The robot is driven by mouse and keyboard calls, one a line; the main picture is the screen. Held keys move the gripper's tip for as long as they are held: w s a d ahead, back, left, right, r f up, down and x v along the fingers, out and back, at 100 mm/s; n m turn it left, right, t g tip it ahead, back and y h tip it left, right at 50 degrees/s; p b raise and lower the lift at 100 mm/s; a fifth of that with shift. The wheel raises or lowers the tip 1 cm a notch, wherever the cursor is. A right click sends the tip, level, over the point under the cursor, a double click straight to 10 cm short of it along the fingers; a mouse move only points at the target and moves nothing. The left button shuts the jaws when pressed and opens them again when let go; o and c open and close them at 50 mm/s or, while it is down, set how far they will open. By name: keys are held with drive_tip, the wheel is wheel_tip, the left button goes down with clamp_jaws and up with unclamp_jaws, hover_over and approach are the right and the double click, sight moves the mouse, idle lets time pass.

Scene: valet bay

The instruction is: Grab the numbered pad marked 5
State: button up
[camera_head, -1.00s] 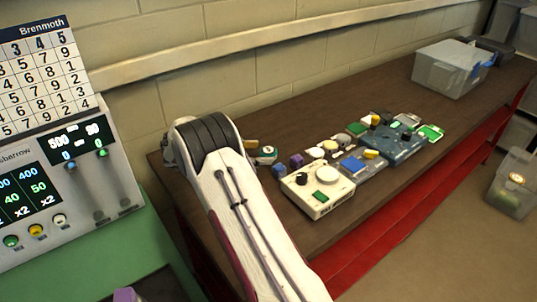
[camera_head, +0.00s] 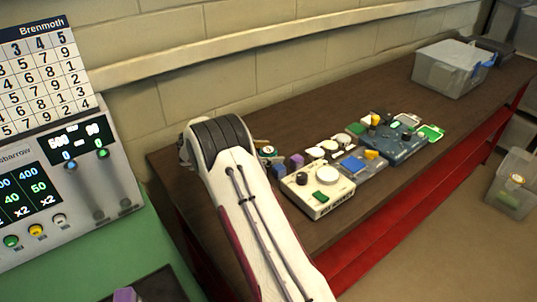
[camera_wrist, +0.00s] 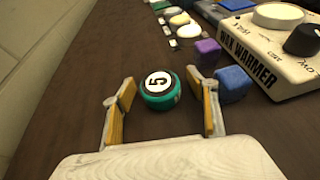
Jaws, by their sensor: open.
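The numbered pad marked 5 (camera_wrist: 160,91) is a round teal piece with a white top face and a black "5". It stands on the brown bench top in the wrist view, just ahead of and between my fingertips. My gripper (camera_wrist: 157,97) is open, with one yellow-lined finger at each side of the pad and a visible gap on both sides. In the head view the pad (camera_head: 267,150) shows small beside my arm, and my gripper is hidden behind the arm.
A blue block (camera_wrist: 233,84) stands close by my right finger, with a purple block (camera_wrist: 207,52) behind it. The cream wax warmer (camera_wrist: 284,45) is further right. Several small pads lie beyond. The bench (camera_wrist: 70,75) is clear to the left.

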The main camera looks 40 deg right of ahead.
sight(268, 150)
drive_tip(key=c, duration=1)
drive_tip(key=shift+c, duration=0.2)
drive_tip(key=shift+r, duration=0.1)
drive_tip(key=shift+r, duration=0.8)
wheel_tip(268, 150, up, 2)
drive_tip(key=shift+a+r, duration=0.1)
drive_tip(key=a, duration=0.6)
drive_tip(key=w+a, duration=0.1)
drive_tip(key=a, duration=0.4)
drive_tip(key=w+a, duration=0.1)
drive_tip(key=a, duration=0.5)
drive_tip(key=shift+a+f, duration=0.25)
drive_tip(key=shift+a, duration=0.1)
